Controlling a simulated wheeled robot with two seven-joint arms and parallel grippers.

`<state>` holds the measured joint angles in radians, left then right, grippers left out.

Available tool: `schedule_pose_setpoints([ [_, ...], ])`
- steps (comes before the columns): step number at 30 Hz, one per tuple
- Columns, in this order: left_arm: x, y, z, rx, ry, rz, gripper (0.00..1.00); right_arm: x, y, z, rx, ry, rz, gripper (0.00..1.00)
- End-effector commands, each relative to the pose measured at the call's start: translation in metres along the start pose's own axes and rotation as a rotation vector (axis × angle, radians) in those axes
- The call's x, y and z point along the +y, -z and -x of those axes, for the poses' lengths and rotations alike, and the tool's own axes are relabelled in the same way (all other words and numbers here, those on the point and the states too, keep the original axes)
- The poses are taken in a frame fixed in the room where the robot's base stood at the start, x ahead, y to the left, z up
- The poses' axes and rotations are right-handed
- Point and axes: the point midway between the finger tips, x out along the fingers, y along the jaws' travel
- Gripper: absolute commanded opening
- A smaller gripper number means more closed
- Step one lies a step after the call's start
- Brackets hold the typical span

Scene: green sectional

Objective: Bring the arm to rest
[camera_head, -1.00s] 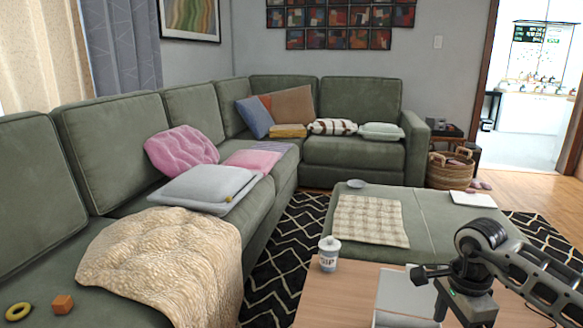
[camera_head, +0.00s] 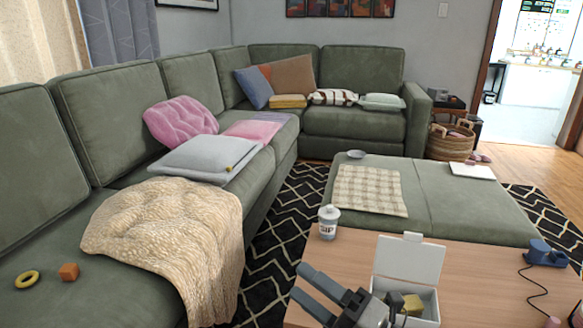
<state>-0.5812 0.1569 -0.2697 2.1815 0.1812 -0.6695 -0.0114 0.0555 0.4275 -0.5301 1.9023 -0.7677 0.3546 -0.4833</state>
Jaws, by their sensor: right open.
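My right gripper (camera_head: 322,292) is in the lower middle of the head view, over the near edge of the wooden table (camera_head: 470,262). Its two dark fingers point up and left, spread apart, with nothing between them. Just right of it on the table stands a white box (camera_head: 408,262) with its lid up. A yellowish block (camera_head: 413,304) shows in the box; the gripper hides part of the box's front. The rest of the right arm is mostly out of the picture. My left gripper does not show.
A white lidded cup (camera_head: 328,222) stands at the table's far left corner. A blue object (camera_head: 545,253) with a cord lies at the right. The ottoman (camera_head: 440,205) lies behind the table.

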Motion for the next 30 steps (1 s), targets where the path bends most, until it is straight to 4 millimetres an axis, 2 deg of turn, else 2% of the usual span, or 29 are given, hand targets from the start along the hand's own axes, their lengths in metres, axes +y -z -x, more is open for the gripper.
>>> schedule_pose_setpoints([
  [1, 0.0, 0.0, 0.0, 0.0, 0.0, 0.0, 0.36, -0.01, -0.01, 0.015, -0.181, 0.015, -0.256, 0.63],
  [3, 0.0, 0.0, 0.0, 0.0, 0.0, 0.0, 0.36, -0.033, -0.023, 0.042, -0.415, 0.046, -0.601, 0.63],
  [5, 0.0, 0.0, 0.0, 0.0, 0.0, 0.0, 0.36, -0.057, -0.023, 0.068, -0.587, 0.08, -0.863, 0.63],
  [6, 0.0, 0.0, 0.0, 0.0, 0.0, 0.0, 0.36, -0.072, -0.018, 0.085, -0.686, 0.104, -1.02, 0.63],
  [10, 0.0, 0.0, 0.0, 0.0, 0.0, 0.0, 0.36, -0.108, 0.009, 0.128, -0.922, 0.174, -1.407, 0.63],
  [16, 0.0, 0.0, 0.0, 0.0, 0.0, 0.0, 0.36, -0.137, 0.069, 0.177, -1.18, 0.278, -1.852, 0.63],
  [18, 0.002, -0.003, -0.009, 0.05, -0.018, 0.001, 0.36, -0.146, 0.07, 0.173, -1.134, 0.243, -1.875, 0.63],
  [30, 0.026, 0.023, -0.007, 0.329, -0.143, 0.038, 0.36, -0.127, 0.074, 0.143, -0.834, 0.031, -1.934, 0.63],
])
